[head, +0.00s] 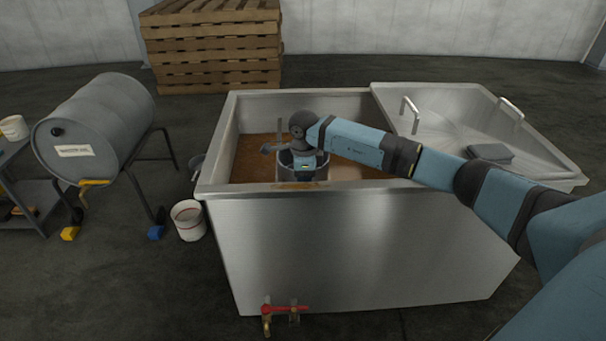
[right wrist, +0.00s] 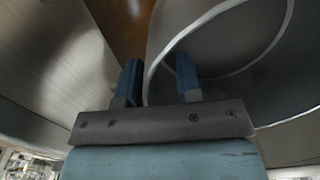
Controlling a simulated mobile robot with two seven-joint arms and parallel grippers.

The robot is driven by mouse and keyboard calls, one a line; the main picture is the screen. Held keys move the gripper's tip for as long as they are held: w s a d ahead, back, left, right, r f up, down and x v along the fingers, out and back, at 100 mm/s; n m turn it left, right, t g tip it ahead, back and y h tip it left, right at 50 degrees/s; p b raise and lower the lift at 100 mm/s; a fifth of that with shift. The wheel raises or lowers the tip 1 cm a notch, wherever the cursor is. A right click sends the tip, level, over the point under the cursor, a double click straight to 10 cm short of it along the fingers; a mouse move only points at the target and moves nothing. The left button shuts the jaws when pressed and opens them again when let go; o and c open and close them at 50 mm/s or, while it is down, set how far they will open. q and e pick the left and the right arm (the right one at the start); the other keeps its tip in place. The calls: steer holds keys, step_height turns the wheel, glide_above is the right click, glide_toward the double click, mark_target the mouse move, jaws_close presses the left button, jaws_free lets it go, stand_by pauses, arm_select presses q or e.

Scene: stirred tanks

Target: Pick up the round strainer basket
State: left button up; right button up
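The round strainer basket (head: 286,160) is a grey metal cylinder inside the open steel tank (head: 340,240), near its front wall. My right gripper (head: 308,176) reaches down over it, and the wrist hides much of it in the head view. In the right wrist view the basket (right wrist: 240,45) is large, with a pale rim. The fingers of my right gripper (right wrist: 158,82) stand apart, one outside the basket wall and one inside, with the rim between them. My left gripper is not in view.
Brown liquid (head: 255,158) lies in the tank. The lid (head: 455,125) with two handles covers its right part and carries a dark flat object (head: 490,152). A grey drum (head: 100,125), a white bucket (head: 188,220) and stacked pallets (head: 212,45) stand around. A red-handled valve (head: 284,309) juts out in front.

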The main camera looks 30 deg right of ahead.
jaws_close()
steer(key=shift+r, duration=0.2)
